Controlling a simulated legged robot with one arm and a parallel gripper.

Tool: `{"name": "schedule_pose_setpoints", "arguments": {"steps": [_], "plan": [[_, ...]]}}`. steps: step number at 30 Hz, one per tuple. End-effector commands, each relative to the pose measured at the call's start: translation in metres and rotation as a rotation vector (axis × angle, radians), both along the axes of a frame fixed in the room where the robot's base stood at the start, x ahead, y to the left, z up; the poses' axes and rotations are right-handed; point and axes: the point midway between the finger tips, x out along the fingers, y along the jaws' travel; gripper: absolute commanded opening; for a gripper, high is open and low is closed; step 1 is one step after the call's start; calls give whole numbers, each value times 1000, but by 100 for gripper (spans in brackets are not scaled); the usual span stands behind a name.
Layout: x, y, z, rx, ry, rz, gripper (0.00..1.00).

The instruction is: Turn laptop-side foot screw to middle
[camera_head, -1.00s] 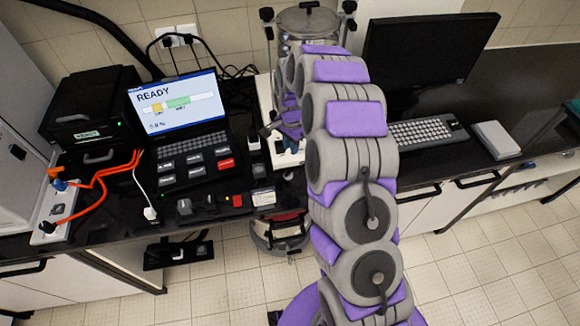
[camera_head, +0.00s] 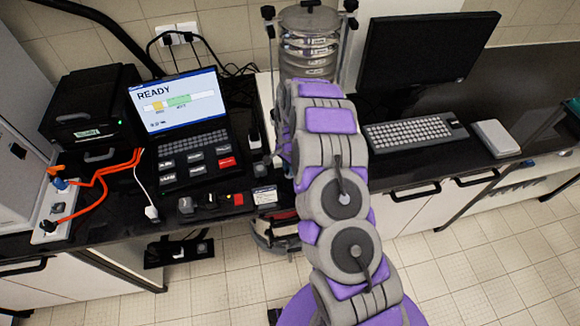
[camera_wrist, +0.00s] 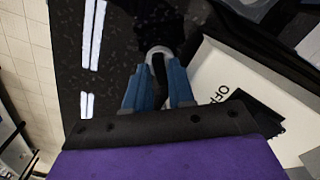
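The sieve shaker (camera_head: 309,50), a stack of clear sieves under a grey lid, stands behind my arm in the head view. My arm hides its lower part, the laptop-side foot screw and my gripper there. In the wrist view, the two blue fingers of my gripper (camera_wrist: 160,68) reach toward a small rounded piece with a light grey rim (camera_wrist: 158,51), beside the shaker's white base (camera_wrist: 216,75). This piece may be the foot screw. A gap shows between the fingers; whether they press on the piece cannot be told. The laptop (camera_head: 178,104) shows READY above a yellow and green bar.
A monitor (camera_head: 425,55) and keyboard (camera_head: 410,133) stand right of my arm. Orange cables (camera_head: 98,178) run at the left. A row of small controls (camera_head: 212,201) lies along the bench's front edge. The dark bench (camera_wrist: 105,75) is glossy.

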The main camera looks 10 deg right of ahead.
Motion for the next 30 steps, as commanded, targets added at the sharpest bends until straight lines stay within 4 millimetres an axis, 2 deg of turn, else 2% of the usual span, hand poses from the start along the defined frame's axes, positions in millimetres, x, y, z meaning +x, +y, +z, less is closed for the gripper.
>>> {"name": "schedule_pose_setpoints", "arguments": {"steps": [5,12,23,30], "plan": [[0,-1,0,1,0,1,22],[1,-3,0,3,-1,0,0],[2,-3,1,2,-3,4,0],[3,-3,0,2,-5,67,0]]}}
